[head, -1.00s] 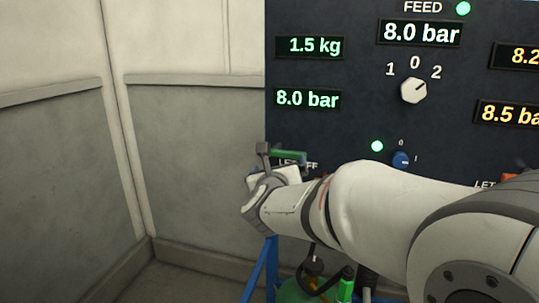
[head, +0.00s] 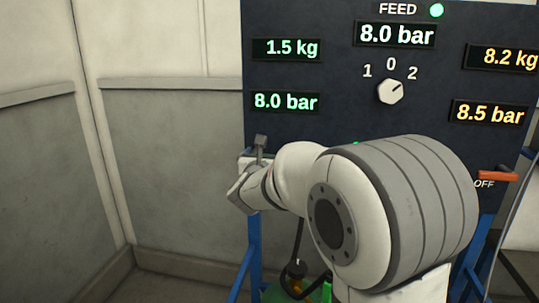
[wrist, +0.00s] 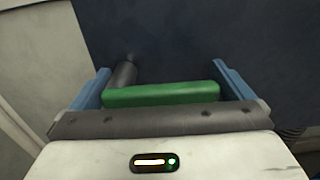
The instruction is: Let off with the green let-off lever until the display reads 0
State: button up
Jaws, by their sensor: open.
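The green let-off lever (wrist: 160,95) shows in the wrist view as a bar on a dark grey stem from the panel. In the head view my gripper (head: 259,150) is at the panel's lower left edge, and my arm hides the lever. The green-lettered displays at the left read 1.5 kg (head: 287,48) and 8.0 bar (head: 286,102).
The selector knob (head: 390,91) points towards 2. Yellow displays read 8.2 kg and 8.5 bar (head: 489,113). An orange lever (head: 497,176) is at the right. Grey walls stand left.

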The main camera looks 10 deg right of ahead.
jog(key=c, duration=1.1)
jog(key=shift+o, duration=0.2)
jog(key=shift+d, duration=0.15)
